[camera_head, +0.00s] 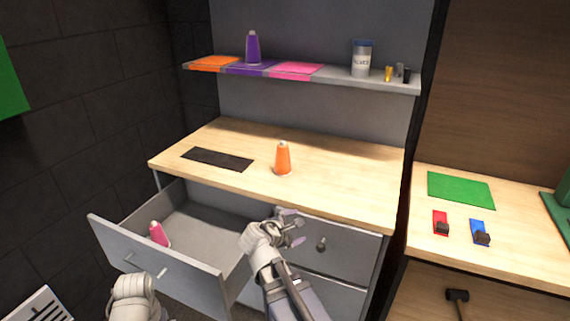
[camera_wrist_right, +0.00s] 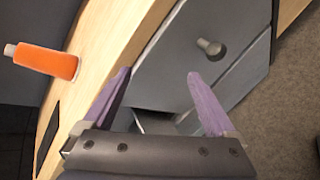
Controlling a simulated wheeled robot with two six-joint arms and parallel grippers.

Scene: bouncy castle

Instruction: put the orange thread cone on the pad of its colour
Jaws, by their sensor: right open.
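The orange thread cone (camera_head: 283,158) stands upright on the wooden desk top, near its middle. It also shows in the right wrist view (camera_wrist_right: 46,62), at the upper left. The orange pad (camera_head: 212,63) is at the left end of the grey shelf above the desk, with nothing on it. My right gripper (camera_head: 297,226) is in front of the desk's drawers, below and apart from the cone. In the right wrist view its purple fingers (camera_wrist_right: 158,85) are spread and empty. My left arm shows at the lower left, but its gripper's fingers are not visible.
A purple cone (camera_head: 252,47) stands on the purple pad (camera_head: 250,69), beside a bare pink pad (camera_head: 296,70). A white jar (camera_head: 361,60) is further right. An open drawer (camera_head: 205,224) holds a pink cone (camera_head: 159,234). A black mat (camera_head: 217,159) lies on the desk.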

